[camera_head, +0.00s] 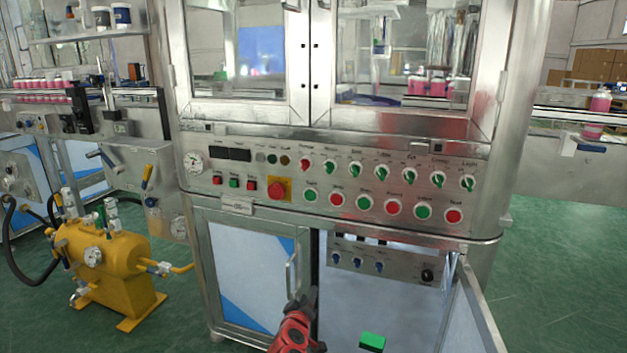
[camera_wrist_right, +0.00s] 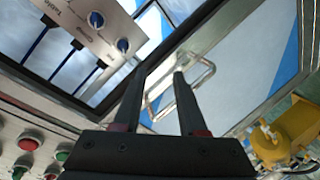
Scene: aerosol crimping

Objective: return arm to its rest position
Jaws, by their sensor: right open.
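My right arm rises from the bottom of the head view, and its gripper (camera_head: 307,298) is in front of the lower cabinet, beside the left door's handle (camera_head: 291,273). In the right wrist view the two dark fingers of the gripper (camera_wrist_right: 160,74) stand apart. The metal handle (camera_wrist_right: 203,76) shows beyond the fingers, and no object is held between them. Whether a finger touches the handle I cannot tell. My left gripper is not in view.
The left cabinet door (camera_head: 240,265) is shut; the right door (camera_head: 472,312) stands open, showing a knob panel (camera_head: 390,265). A control panel (camera_head: 330,180) spans the machine above. A yellow tank (camera_head: 118,262) stands at left. A green block (camera_head: 372,342) is at the bottom. Green floor is clear at right.

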